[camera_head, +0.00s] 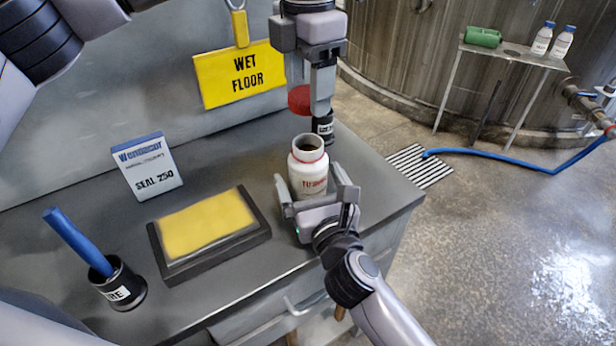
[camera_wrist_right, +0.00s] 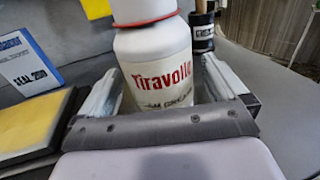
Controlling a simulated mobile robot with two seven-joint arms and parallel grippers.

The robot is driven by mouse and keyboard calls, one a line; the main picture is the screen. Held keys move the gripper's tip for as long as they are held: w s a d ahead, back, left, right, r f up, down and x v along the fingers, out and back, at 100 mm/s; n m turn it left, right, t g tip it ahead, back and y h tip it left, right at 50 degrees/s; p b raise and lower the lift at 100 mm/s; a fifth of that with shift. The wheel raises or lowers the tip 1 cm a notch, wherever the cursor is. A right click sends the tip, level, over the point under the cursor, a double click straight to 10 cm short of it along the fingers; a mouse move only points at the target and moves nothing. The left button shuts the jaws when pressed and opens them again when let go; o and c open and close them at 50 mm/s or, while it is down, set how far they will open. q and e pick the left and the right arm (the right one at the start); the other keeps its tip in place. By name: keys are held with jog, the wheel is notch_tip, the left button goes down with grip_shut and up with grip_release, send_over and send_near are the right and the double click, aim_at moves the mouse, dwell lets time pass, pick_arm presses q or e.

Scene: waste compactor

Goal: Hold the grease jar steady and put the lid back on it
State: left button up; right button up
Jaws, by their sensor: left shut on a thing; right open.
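The white grease jar (camera_head: 307,174) with red lettering stands upright on the grey worktop, its dark mouth uncovered. It also shows in the right wrist view (camera_wrist_right: 155,62), with a red ring round its neck and its top cut off. My right gripper (camera_head: 312,182) is open, its fingers on either side of the jar; contact cannot be seen. The red lid (camera_head: 299,99) is in my left gripper (camera_head: 316,98), tilted on edge, above and behind the jar. Part of the lid is hidden by the gripper finger.
A black labelled pot (camera_head: 326,129) stands close behind the jar. A yellow pad in a black tray (camera_head: 262,236), a SEAL 250 box (camera_head: 148,167) and a black cup (camera_head: 119,288) with a blue-handled tool are left. A yellow WET FLOOR sign (camera_head: 243,74) hangs behind. The worktop's right edge is near.

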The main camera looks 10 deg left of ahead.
jog(key=shift+x, duration=0.9)
jog(key=c, duration=1.5)
pick_arm(q)
send_over(308, 160)
jog(key=w, duration=0.3)
jog(key=shift+g, duration=0.3)
jog(key=f, duration=0.5)
jog(key=shift+s+a+f, duration=0.15)
jog(key=shift+s+a, duration=0.1)
jog(key=shift+f, duration=0.85)
jog(key=shift+f, duration=0.6)
